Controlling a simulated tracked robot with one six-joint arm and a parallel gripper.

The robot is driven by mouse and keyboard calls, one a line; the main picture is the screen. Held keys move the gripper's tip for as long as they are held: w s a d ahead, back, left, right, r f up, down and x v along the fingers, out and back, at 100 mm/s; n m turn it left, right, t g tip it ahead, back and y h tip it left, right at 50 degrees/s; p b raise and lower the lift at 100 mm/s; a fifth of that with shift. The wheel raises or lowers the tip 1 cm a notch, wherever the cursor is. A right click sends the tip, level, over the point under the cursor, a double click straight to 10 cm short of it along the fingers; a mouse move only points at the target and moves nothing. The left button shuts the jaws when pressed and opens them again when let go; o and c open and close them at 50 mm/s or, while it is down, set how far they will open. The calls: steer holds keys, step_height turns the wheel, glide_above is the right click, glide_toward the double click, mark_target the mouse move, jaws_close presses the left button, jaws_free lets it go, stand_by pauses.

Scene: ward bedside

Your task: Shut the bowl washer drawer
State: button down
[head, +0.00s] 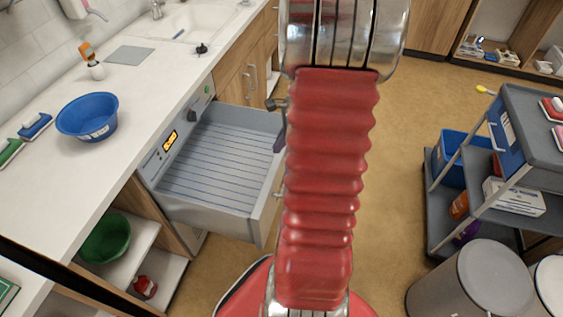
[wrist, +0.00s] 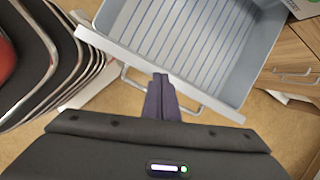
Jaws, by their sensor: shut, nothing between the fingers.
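The bowl washer drawer (head: 222,160) is pulled out from the cabinet under the counter in the head view. It is grey with a ribbed floor and looks empty. In the wrist view the drawer (wrist: 185,45) shows at the top, with its front edge and a bar handle (wrist: 133,83) running across. My gripper (wrist: 160,78) is shut and empty, with its fingertips at the handle, overlapping it in the picture. I cannot tell if they touch. In the head view my red arm hides most of the gripper and part of the drawer front.
The washer panel (head: 176,137) has a lit display and a knob. A blue bowl (head: 88,116) stands on the white counter (head: 139,88). A green bowl (head: 106,238) sits on a shelf below. A grey trolley (head: 531,125) and bins (head: 470,285) stand at right. Open floor lies between.

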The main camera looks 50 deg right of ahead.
steer(key=s+d+f+m, duration=0.4)
steer(key=d+f, duration=0.1)
steer(key=shift+d+f, duration=0.15)
steer(key=shift+f, duration=0.1)
steer(key=shift+w+f, duration=0.1)
steer(key=x, duration=0.9)
steer(key=shift+w+f, duration=0.25)
steer(key=shift+f, duration=0.05)
steer(key=shift+w, duration=0.1)
